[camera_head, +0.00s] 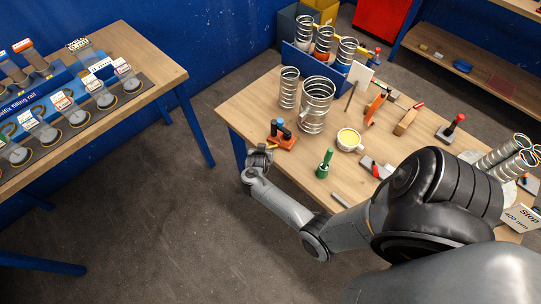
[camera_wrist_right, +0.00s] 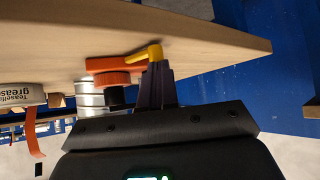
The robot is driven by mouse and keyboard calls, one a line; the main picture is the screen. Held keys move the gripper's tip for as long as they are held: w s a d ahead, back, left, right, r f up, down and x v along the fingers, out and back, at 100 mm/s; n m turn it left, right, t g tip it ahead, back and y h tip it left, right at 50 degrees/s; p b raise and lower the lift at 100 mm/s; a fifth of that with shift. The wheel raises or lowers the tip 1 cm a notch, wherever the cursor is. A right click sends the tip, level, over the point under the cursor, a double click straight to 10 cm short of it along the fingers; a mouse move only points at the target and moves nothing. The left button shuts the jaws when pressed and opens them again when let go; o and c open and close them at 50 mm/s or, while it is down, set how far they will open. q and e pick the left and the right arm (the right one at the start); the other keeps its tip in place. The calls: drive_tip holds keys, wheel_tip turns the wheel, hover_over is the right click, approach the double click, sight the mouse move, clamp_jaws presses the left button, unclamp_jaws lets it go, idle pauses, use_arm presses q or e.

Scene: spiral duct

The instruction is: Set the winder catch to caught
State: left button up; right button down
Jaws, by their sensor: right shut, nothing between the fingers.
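The winder is an orange body with a blue and dark top (camera_head: 283,135) at the table's near left corner. In the right wrist view its orange part (camera_wrist_right: 112,65) lies along the table edge. A yellow lever, which looks like the catch (camera_wrist_right: 147,53), sticks out from it. My right gripper (camera_head: 262,153) is beside the winder at the table edge. In the wrist view its shut fingers (camera_wrist_right: 156,75) are right at the yellow lever's tip and hold nothing. I cannot tell whether they touch it. My left gripper is out of view.
My right arm covers the table's near right side. Floor is clear to the left, before another table (camera_head: 150,75).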

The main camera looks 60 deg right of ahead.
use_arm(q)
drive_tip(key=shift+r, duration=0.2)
use_arm(e)
drive_tip(key=shift+s+d, duration=0.1)
drive_tip(key=shift+s, duration=0.15)
use_arm(q)
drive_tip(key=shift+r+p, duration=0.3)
drive_tip(key=shift+p, duration=0.2)
use_arm(e)
drive_tip(key=shift+s+d, duration=0.25)
drive_tip(key=shift+s, duration=0.3)
drive_tip(key=shift+a, duration=0.1)
